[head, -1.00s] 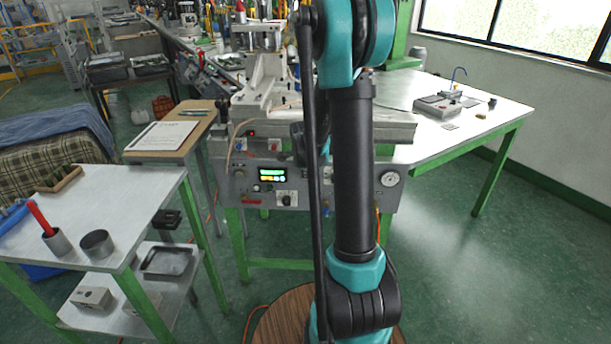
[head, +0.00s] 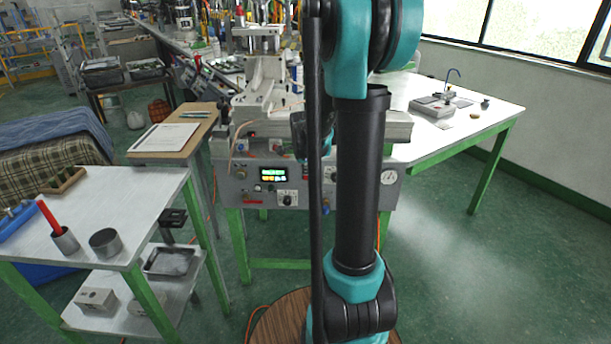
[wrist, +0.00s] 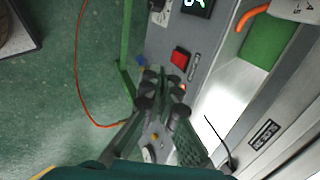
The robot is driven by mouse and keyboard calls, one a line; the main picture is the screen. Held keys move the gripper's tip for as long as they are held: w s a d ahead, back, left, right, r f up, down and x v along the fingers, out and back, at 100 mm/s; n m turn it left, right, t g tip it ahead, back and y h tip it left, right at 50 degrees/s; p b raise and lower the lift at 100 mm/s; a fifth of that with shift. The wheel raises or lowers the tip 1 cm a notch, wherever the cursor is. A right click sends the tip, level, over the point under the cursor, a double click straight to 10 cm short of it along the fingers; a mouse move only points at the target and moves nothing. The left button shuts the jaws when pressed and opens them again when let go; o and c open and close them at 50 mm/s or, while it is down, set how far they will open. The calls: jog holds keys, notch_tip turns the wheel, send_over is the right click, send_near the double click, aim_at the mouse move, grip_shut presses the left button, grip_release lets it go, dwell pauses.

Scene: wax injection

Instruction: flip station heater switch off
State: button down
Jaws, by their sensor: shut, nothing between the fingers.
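The wax injection station's grey control panel (head: 232,187) faces me in the head view, with a lit display (head: 273,174), knobs and a gauge (head: 389,177). In the wrist view, a red square switch (wrist: 180,58) sits on the panel, near a small display (wrist: 197,5). I cannot read its label or tell its on or off position. My gripper (wrist: 160,76) is shut and empty in the wrist view, with its fingertips just below and left of the red switch. I cannot tell whether they touch the panel. In the head view my arm covers part of the panel, and my fingertips are hidden.
A metal side table (head: 150,185) with a red-handled tool in a cup (head: 64,240) stands at the left. A white-topped table (head: 480,122) stands at the right. Green floor is open at the right.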

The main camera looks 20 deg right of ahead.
aim_at(307, 178)
jog(key=shift+w+v, duration=0.15)
jog(key=shift+v, duration=1.05)
jog(key=shift+w+v, duration=0.1)
jog(key=shift+v, duration=1.1)
jog(key=shift+r, duration=0.15)
jog(key=shift+s+f+g, duration=0.25)
jog(key=shift+f+g, duration=0.2)
jog(key=shift+g, duration=0.35)
jog(key=x, duration=0.3)
jog(key=w+x, duration=0.1)
jog(key=x, duration=0.3)
jog(key=w+x, duration=0.1)
jog(key=x, duration=0.3)
jog(key=shift+d+r, duration=0.2)
jog(key=shift+w+d+f, duration=0.1)
jog(key=shift+w+d, duration=0.15)
jog(key=shift+w, duration=0.5)
